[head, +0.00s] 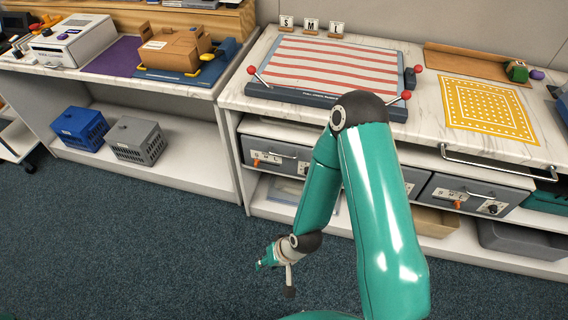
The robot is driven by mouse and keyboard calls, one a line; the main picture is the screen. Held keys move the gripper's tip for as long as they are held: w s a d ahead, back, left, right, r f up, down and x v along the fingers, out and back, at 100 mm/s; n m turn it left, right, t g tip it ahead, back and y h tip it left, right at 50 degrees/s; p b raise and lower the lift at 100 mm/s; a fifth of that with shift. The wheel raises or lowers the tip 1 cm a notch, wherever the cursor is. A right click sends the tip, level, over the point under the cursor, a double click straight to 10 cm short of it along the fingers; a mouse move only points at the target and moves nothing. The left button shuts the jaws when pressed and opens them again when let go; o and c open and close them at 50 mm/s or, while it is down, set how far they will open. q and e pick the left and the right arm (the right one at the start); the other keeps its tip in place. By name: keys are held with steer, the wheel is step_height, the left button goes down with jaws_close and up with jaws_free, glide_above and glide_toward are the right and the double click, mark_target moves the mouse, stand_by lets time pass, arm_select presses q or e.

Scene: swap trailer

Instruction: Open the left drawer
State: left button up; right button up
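The left drawer (262,148) is a grey drawer under the marble-look counter, with a bar handle and small labels on its front. It looks closed. My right arm crosses in front of the drawer's right side and hides part of it. My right gripper (276,275) hangs low over the carpet, in front of and below the left drawer and apart from its handle. It is small and seen at an angle, so I cannot tell whether it is open. My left gripper is not in view.
A second grey drawer (455,192) sits to the right, also looking closed. A metal rail (490,174) runs along the counter's front edge. A striped board (335,65) and a yellow dotted mat (487,108) lie on the counter. The carpet (130,240) at left is clear.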

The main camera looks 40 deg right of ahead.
steer(key=w+d+f+m+t+h+b, duration=0.1)
steer(key=w+d+f+m+t+b, duration=0.1)
steer(key=w+d+m+t+b, duration=0.25)
steer(key=w+d+f+m+t+h+b, duration=0.1)
steer(key=w+d+f+m+t+b, duration=0.15)
steer(key=w+d+b, duration=0.35)
steer(key=w+d+r+m+t+h+b, duration=0.1)
steer(key=w+d+r+m+t+b, duration=0.15)
steer(key=d+m+b, duration=0.35)
steer(key=w+d+r+m+t+h+b, duration=0.2)
steer(key=d+r+t+b, duration=0.15)
steer(key=d, duration=0.55)
steer(key=w+f+b, duration=0.2)
steer(key=w+f, duration=0.1)
steer(key=w, duration=1.2)
steer(key=shift+w+d+f, duration=0.15)
steer(key=shift+d, duration=0.3)
jaws_close()
